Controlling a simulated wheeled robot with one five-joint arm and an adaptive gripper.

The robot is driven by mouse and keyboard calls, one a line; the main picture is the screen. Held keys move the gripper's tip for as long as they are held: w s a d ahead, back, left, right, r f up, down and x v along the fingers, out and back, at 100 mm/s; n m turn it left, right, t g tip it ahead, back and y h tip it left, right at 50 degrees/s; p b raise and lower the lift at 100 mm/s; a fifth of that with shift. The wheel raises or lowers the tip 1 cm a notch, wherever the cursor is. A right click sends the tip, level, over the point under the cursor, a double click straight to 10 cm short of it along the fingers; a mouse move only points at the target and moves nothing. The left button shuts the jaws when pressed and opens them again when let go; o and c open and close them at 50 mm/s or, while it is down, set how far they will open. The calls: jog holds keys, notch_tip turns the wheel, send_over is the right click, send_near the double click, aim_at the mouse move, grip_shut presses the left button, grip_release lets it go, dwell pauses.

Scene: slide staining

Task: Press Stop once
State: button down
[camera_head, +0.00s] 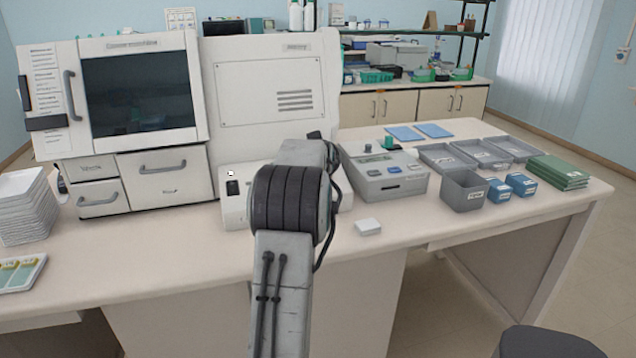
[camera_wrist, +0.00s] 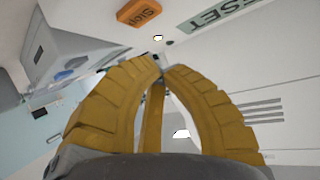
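The orange Stop button (camera_wrist: 138,12), with its lettering appearing upside down, is at the top of the wrist view on a pale panel. A grey-green label (camera_wrist: 222,10) reading "ESET", partly cut off, lies to its right. My gripper (camera_wrist: 160,70) has yellow ribbed fingers whose tips meet with nothing visible between them. The tips show below the button in that picture, apart from it. In the head view my arm stands before the large white machine (camera_head: 268,100) and hides part of its lower front. The gripper and Stop button are hidden there.
A grey benchtop device (camera_head: 384,172) stands right of my arm, with a small white block (camera_head: 368,227) before it. Grey trays (camera_head: 447,158), a grey bin (camera_head: 463,191) and blue boxes (camera_head: 498,192) lie farther right. White stacked trays (camera_head: 26,207) stand at left.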

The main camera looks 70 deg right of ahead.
jog(key=shift+w+f+b, duration=0.3)
jog(key=shift+f+b, duration=0.15)
jog(key=shift+f, duration=0.3)
jog(key=shift+s+d+f+b, duration=0.1)
jog(key=shift+d+f+b, duration=0.3)
jog(key=shift+f, duration=0.25)
jog(key=shift+f, duration=0.15)
dwell(0.5)
jog(key=shift+d+f+b, duration=0.1)
jog(key=shift+f+b, duration=0.1)
jog(key=shift+b, duration=0.25)
jog(key=shift+w+d+f, duration=0.1)
jog(key=shift+w+f, duration=0.1)
jog(key=shift+f, duration=0.2)
dwell(0.5)
jog(key=shift+r, duration=0.25)
jog(key=shift+s+a+r, duration=0.15)
jog(key=shift+a+r, duration=0.05)
jog(key=shift+r, duration=0.3)
jog(key=shift+r, duration=0.15)
dwell(0.4)
